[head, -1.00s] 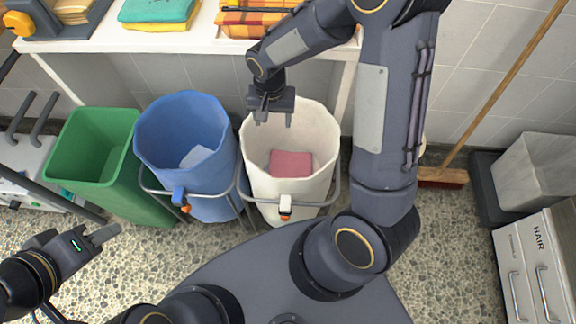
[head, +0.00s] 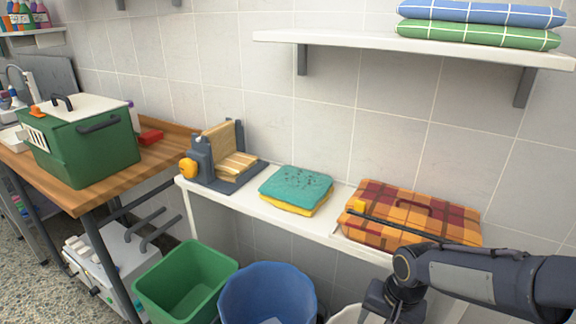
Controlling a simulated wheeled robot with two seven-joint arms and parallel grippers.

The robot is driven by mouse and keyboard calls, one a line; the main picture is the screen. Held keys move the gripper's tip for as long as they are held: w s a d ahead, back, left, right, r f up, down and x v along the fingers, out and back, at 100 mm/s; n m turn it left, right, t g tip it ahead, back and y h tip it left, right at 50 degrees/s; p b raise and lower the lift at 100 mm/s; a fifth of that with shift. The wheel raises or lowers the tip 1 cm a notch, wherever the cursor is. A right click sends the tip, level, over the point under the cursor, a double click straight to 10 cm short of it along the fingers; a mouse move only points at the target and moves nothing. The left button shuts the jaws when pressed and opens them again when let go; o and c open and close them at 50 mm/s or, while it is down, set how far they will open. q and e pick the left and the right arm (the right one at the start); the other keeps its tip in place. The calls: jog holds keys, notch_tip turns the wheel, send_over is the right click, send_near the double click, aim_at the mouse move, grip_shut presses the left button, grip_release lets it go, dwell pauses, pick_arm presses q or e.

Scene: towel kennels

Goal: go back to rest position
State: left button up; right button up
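My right arm comes in from the lower right edge, and its gripper (head: 386,304) hangs down near the bottom edge, beside the white bin (head: 347,315). The fingertips are cut off or too hard to make out, so I cannot tell whether it is open or shut. My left gripper is out of view.
A white shelf (head: 330,231) above the bins holds a folding device (head: 222,160), teal and yellow towels (head: 297,186) and a plaid bundle (head: 411,212). A wall shelf (head: 420,48) holds blue and green towels (head: 480,22). A green kennel (head: 82,141) stands on a wooden table (head: 150,165).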

jog(key=s+r+n+t+y, duration=0.1)
jog(key=s+r+n+t, duration=0.1)
jog(key=s+r, duration=0.45)
jog(key=s+r+n+t+y, duration=0.2)
jog(key=s+r+t, duration=0.1)
jog(key=s, duration=0.7)
notch_tip(320, 180, up, 13)
jog(key=p, duration=1.3)
jog(key=shift+w+f, duration=0.15)
jog(key=shift+w, duration=0.1)
